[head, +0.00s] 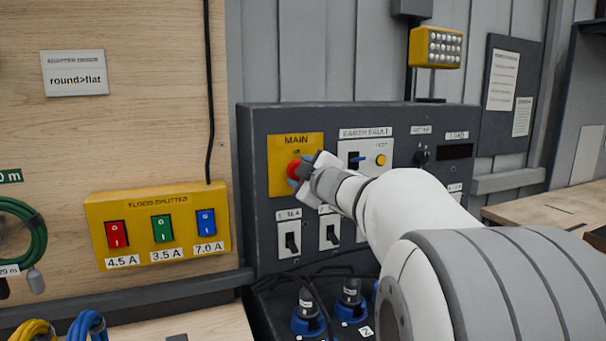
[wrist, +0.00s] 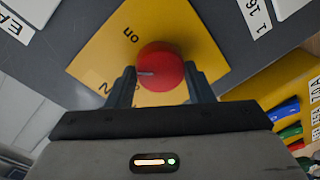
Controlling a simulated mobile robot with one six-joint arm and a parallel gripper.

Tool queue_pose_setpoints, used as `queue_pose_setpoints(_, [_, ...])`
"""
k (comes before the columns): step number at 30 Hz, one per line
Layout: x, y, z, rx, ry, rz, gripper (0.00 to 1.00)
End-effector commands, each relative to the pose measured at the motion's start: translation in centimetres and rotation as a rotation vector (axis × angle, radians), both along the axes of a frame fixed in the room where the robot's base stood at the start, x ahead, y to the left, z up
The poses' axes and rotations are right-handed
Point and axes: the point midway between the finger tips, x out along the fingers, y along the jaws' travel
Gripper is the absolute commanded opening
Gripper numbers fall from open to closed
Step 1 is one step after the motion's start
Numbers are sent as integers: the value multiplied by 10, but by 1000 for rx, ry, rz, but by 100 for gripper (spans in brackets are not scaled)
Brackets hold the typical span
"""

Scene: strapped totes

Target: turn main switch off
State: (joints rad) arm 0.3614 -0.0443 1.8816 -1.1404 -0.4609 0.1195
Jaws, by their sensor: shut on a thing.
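The main switch is a round red knob (head: 293,167) on a yellow plate (head: 283,150) marked MAIN, at the upper left of a dark grey panel (head: 262,230). In the wrist view the red knob (wrist: 160,68) sits between the two fingers of my gripper (wrist: 161,84), and the word "on" shows on the yellow plate (wrist: 112,50) beside it. A small pale mark shows on the knob. My gripper (head: 303,173) is shut on the knob and hides part of it in the head view.
A yellow flood splitter box (head: 158,226) with coloured rockers is to the left. Blue plugs (head: 308,318) and cables sit below the panel.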

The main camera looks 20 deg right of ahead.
Motion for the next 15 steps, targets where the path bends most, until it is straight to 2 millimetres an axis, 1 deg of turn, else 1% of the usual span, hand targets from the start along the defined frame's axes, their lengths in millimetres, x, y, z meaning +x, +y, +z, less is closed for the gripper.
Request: queue_pose_setpoints(15, [0,2,-3,-484,2,1,25])
